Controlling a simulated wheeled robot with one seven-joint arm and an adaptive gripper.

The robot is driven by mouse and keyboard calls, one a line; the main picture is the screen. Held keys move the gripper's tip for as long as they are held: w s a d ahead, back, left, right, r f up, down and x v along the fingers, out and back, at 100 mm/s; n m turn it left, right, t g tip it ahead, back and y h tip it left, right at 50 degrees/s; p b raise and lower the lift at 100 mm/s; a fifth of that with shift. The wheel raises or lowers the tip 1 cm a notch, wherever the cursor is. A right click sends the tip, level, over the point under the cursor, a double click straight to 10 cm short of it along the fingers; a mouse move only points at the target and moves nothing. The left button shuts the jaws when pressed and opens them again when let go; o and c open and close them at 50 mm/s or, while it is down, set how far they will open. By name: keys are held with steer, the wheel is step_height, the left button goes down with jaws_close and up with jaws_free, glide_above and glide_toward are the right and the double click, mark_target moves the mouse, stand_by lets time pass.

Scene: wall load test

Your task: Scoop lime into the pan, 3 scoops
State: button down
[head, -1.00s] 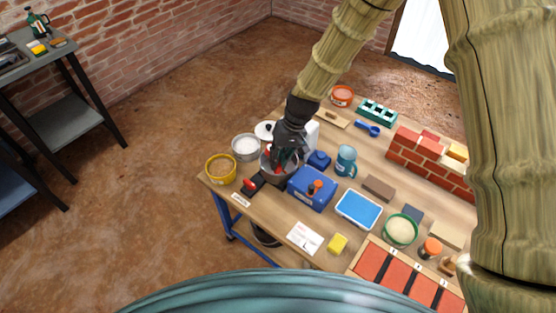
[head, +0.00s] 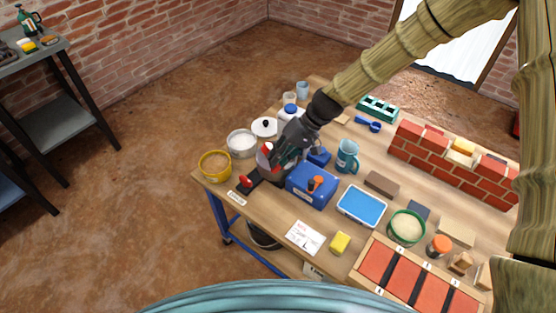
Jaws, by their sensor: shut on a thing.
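The pan (head: 267,171) stands at the left end of the workbench, with a dark handle and red knob toward the front. Its inside is mostly hidden by my gripper (head: 276,158), which is over it. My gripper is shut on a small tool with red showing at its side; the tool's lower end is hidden. A metal bowl of white powder (head: 243,143), which looks like the lime, stands just left of the pan. I cannot tell whether the tool carries powder.
A yellow tub of brown material (head: 215,166) stands at the bench's left corner. A blue box (head: 311,187) is close right of the pan. A brick wall (head: 450,160) is at right.

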steer(key=shift+w+d+f+g+y+b, duration=0.15)
steer(key=shift+f+y+b, duration=0.25)
steer(key=shift+b, duration=0.45)
steer(key=shift+s+d+f+g+y+b, duration=0.15)
steer(key=shift+f+y+b, duration=0.15)
steer(key=shift+y+b, duration=0.35)
steer(key=shift+w+d+f+y+b, duration=0.2)
steer(key=shift+y+b, duration=0.55)
steer(key=shift+b, duration=0.4)
steer(key=shift+g+y+b, duration=0.4)
steer(key=shift+r, duration=0.2)
steer(key=shift+r+p, duration=1)
steer(key=shift+r, duration=0.95)
